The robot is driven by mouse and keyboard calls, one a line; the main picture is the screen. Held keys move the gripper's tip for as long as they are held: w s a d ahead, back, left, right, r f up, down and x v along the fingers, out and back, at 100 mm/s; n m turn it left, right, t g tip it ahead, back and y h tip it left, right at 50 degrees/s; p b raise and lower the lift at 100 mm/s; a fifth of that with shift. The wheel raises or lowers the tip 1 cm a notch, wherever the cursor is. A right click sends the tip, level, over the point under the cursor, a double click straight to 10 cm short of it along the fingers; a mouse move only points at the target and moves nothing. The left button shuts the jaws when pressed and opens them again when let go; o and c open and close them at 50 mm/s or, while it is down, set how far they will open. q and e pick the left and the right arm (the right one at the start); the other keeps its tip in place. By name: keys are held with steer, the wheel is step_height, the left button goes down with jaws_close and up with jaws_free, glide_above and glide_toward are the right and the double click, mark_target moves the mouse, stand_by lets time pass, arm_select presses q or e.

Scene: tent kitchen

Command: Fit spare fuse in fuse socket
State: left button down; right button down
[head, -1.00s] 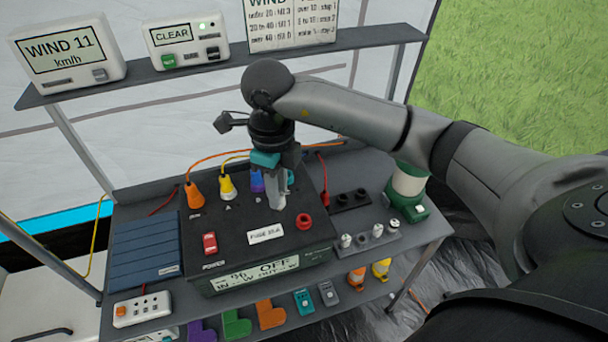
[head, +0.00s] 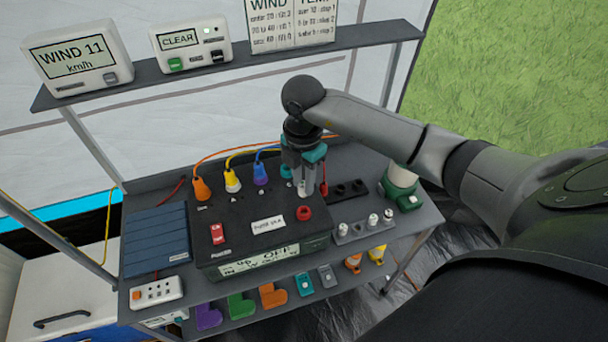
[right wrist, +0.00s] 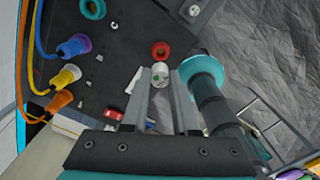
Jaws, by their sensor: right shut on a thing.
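My right gripper (head: 308,192) is over the right part of the black power box (head: 260,203), behind the red ring-shaped socket (head: 304,213). Its fingers are shut on a small white fuse (right wrist: 160,76), seen at the fingertips in the right wrist view. The red socket (right wrist: 160,50) shows just beyond the fuse there, and the fuse looks apart from it. The fuse's lower end is hard to make out. A label (head: 268,225) lies left of the socket. My left gripper is not in view.
A grey rack (head: 358,231) with several white-topped fuses stands right of the box, a black holed strip (head: 346,189) behind it. A green lantern (head: 400,190) is farther right. Orange, yellow and blue plugs (head: 232,180) with cables stand along the box's back.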

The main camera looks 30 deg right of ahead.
steer(key=shift+f+m, duration=0.2)
steer(key=shift+m, duration=0.1)
steer(key=shift+f+b, duration=2.05)
steer(key=shift+r+p, duration=0.1)
steer(key=shift+p, duration=0.4)
steer(key=shift+f+b, duration=1.05)
steer(key=shift+f, duration=0.55)
steer(key=c, duration=0.6)
jaws_free()
